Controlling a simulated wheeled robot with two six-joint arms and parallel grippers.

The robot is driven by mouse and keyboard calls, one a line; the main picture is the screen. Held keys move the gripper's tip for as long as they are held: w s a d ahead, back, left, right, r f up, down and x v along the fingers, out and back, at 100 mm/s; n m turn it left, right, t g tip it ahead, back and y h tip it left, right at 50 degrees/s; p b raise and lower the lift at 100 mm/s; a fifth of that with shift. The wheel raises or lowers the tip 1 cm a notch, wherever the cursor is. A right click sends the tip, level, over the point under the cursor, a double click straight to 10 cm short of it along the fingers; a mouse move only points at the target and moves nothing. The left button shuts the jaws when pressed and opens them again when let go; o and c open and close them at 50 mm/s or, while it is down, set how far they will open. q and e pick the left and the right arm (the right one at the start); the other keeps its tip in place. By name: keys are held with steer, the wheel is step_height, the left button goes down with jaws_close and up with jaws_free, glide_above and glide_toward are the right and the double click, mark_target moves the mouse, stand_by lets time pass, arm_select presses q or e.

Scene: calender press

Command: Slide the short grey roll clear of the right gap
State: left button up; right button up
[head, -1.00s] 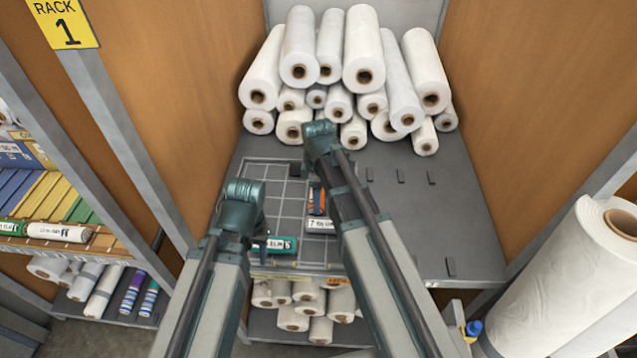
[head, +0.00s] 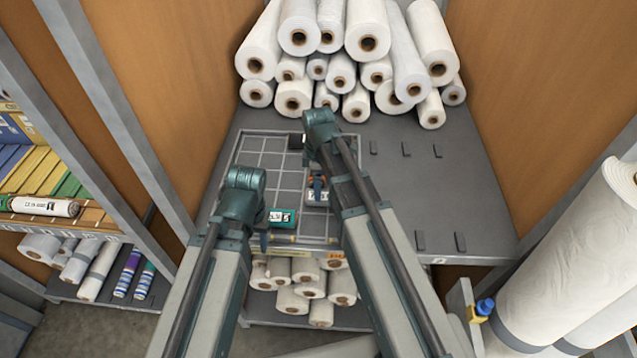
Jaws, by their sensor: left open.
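I cannot pick out a short grey roll or the right gap with certainty in the head view. My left gripper (head: 264,236) hangs below its wrist at the front left of the grid panel, just left of a teal block with a white label (head: 281,217). It is open and I see nothing between its fingers. My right gripper (head: 317,186) is mostly hidden by its own arm, above an orange-and-white labelled item (head: 318,197). Whether it is open or touches that item cannot be seen.
White rolls (head: 340,70) are piled at the back of the grey table (head: 410,190). The table's right part is mostly clear apart from small upright pegs (head: 405,149). A large white roll (head: 570,270) stands at right; a loaded rack (head: 60,235) is at left.

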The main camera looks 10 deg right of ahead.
mark_target(275, 200)
step_height(275, 200, down, 6)
steer(key=b, duration=0.4)
steer(key=shift+r+b, duration=0.15)
steer(key=shift+b, duration=0.15)
steer(key=c, duration=1.1)
steer(key=shift+w+a, duration=0.25)
steer(key=shift+a, duration=0.55)
steer(key=shift+w+a, duration=0.2)
steer(key=shift+a, duration=0.6)
steer(key=shift+w+a, duration=0.25)
steer(key=shift+a, duration=0.55)
steer(key=shift+c, duration=0.2)
steer(key=shift+a, duration=0.1)
steer(key=shift+w+a, duration=0.2)
steer(key=shift+a, duration=0.6)
steer(key=shift+w+a, duration=0.25)
steer(key=shift+a, duration=0.5)
steer(key=shift+w+a, duration=0.2)
steer(key=shift+a, duration=0.6)
steer(key=shift+w+a, duration=0.25)
steer(key=shift+a, duration=0.5)
steer(key=shift+w+a, duration=0.2)
steer(key=shift+a, duration=0.5)
